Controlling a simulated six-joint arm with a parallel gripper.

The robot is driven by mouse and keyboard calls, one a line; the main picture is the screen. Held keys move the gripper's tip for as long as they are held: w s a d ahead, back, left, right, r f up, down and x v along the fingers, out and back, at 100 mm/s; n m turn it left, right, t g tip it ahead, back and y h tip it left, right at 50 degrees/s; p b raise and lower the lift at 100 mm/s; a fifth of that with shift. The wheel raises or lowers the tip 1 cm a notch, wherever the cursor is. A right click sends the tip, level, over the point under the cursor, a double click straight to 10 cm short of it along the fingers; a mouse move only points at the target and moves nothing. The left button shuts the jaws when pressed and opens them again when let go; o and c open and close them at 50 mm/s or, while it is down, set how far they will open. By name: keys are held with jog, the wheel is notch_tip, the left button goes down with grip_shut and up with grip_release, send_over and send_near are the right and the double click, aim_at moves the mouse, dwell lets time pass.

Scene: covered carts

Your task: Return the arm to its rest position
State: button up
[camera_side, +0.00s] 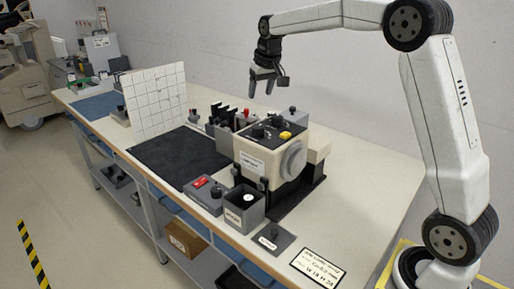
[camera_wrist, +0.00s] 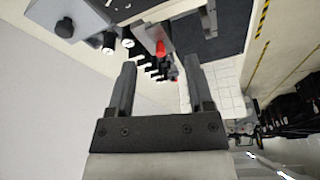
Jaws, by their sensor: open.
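My gripper (camera_side: 266,82) hangs from the raised arm in the side view, above and behind the cream machine (camera_side: 262,158) on the bench. Its fingers point down, and it is well clear of everything below. In the wrist view, the two dark fingers of my gripper (camera_wrist: 165,85) stand apart with nothing between them. The arm reaches across from its base at the right, with its elbow high.
The bench (camera_side: 365,180) carries a black mat (camera_side: 175,157), a white grid panel (camera_side: 156,98), a grey open box (camera_side: 243,207) and a red-switched box (camera_side: 203,190). A red knob (camera_wrist: 160,48) shows in the wrist view. Air around the arm is free.

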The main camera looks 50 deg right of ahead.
jog(key=a+t, duration=0.1)
jog(key=a, duration=0.2)
jog(key=s+a, duration=0.1)
jog(key=a, duration=0.2)
jog(key=a+f+t, duration=0.1)
jog(key=a, duration=0.2)
jog(key=shift+s+t, duration=0.3)
jog(key=shift+s, duration=0.1)
jog(key=s+a+f+n+g, duration=0.1)
jog(key=s+a+f, duration=0.1)
jog(key=s+f, duration=0.7)
jog(key=s+a+f+n+g, duration=0.2)
jog(key=s+f, duration=0.7)
jog(key=s, duration=0.5)
jog(key=shift+a+y, duration=0.4)
jog(key=shift+a, duration=0.05)
